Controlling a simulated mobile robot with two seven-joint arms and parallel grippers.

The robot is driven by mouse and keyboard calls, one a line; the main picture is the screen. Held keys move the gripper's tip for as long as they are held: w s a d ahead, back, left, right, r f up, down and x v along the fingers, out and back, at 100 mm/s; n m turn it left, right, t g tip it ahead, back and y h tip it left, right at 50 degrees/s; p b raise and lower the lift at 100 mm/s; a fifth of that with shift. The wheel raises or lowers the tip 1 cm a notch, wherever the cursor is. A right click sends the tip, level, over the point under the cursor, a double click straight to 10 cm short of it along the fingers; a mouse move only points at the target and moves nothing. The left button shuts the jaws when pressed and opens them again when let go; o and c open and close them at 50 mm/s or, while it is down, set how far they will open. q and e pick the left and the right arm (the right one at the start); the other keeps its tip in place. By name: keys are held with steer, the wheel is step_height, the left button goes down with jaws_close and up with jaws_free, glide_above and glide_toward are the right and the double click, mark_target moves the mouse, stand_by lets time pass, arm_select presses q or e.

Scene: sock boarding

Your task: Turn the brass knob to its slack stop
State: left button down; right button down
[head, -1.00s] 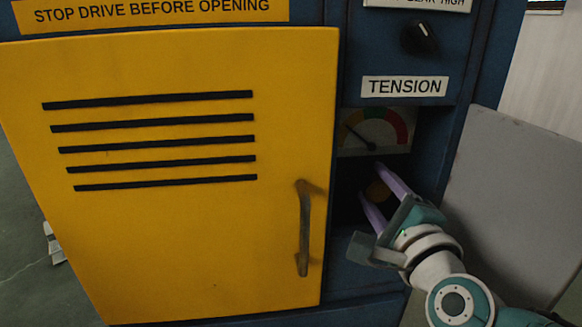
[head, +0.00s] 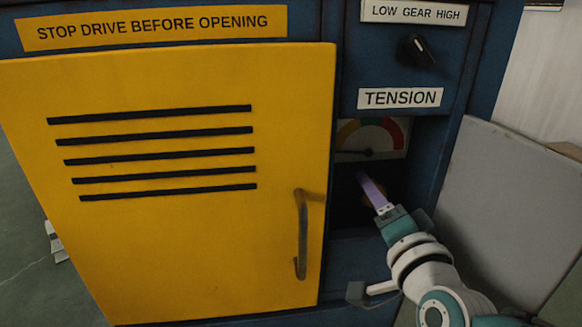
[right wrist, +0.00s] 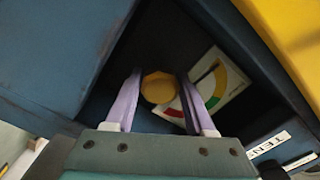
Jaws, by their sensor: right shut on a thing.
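The brass knob (right wrist: 159,88) sits in a dark recess under the TENSION label (head: 400,97). My right gripper (right wrist: 162,92) is shut on it, one lilac finger on each side in the right wrist view. In the head view the gripper (head: 370,184) shows nearly edge-on and hides most of the knob. My left gripper is not in view.
A yellow door (head: 150,240) with a handle (head: 301,235) stands left of the recess. A black selector knob (head: 416,50) is above, under the LOW GEAR HIGH label (head: 413,12). A grey panel (head: 510,210) stands close on the right.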

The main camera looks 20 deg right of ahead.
steer(key=shift+n, duration=0.9)
steer(key=shift+c, duration=1.3)
jaws_free()
steer(key=shift+s+p, duration=0.25)
steer(key=shift+p, duration=0.1)
steer(key=p+v, duration=0.3)
steer(key=v, duration=0.6)
steer(key=shift+s+p, duration=0.25)
steer(key=shift+p, duration=0.1)
